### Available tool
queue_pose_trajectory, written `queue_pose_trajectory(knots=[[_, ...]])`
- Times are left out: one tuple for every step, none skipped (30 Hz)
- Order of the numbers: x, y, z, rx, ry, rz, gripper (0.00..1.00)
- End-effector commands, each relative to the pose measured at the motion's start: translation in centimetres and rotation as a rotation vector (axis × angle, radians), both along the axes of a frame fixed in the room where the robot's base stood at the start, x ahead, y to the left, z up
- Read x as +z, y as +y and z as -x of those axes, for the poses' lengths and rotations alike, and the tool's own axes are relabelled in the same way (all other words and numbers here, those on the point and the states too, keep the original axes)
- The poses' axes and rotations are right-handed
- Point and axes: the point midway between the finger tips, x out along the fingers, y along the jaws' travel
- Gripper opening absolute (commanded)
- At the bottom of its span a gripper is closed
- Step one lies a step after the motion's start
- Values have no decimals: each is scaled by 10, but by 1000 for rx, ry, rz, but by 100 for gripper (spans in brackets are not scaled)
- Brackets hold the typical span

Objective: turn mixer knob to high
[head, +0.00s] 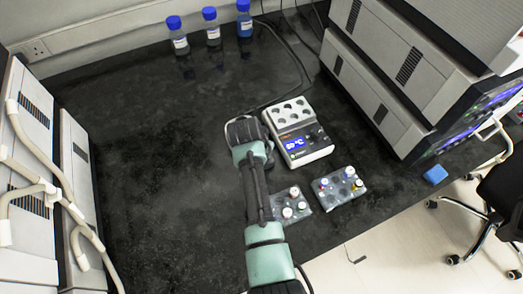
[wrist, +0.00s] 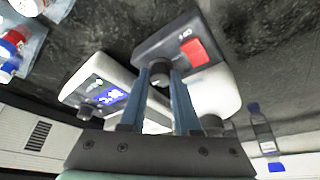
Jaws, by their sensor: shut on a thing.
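The mixer (wrist: 215,84) is in the wrist view, a white body with a dark front panel (wrist: 179,40) that carries a red switch (wrist: 197,50). Its small dark knob (wrist: 160,70) sits low on the panel. My gripper (wrist: 164,80) is shut on the knob, with the blue-grey fingers on either side of it. The finger tips partly cover the knob, and I cannot read its setting. In the head view my arm (head: 257,190) reaches over the bench and hides most of the mixer.
A white heater block with a lit blue display (head: 297,130) stands close to the right of my arm. Two vial racks (head: 340,187) are near the bench front. Blue-capped bottles (head: 212,28) stand at the back. Large instruments (head: 385,90) fill the right side.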

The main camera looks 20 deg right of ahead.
Motion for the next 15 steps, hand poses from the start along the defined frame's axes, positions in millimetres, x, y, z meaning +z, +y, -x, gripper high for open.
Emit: queue_pose_trajectory(knots=[[1, 0, -1, -10, -3, 1, 0], [1, 0, -1, -17, -3, 1, 0], [1, 0, -1, -23, -2, 1, 0], [1, 0, -1, -27, -2, 0, 0], [1, 0, -1, -30, -2, 1, 0], [1, 0, -1, -33, -2, 1, 0], [1, 0, -1, -35, -2, 1, 0], [1, 0, -1, -37, -2, 0, 0], [1, 0, -1, -39, -2, 1, 0], [1, 0, -1, -40, -2, 0, 0], [1, 0, -1, -40, -2, 0, 0], [1, 0, -1, -40, -2, 0, 0], [1, 0, -1, -40, -2, 0, 0], [1, 0, -1, -40, -2, 0, 0], [1, 0, -1, -40, -2, 0, 0]])
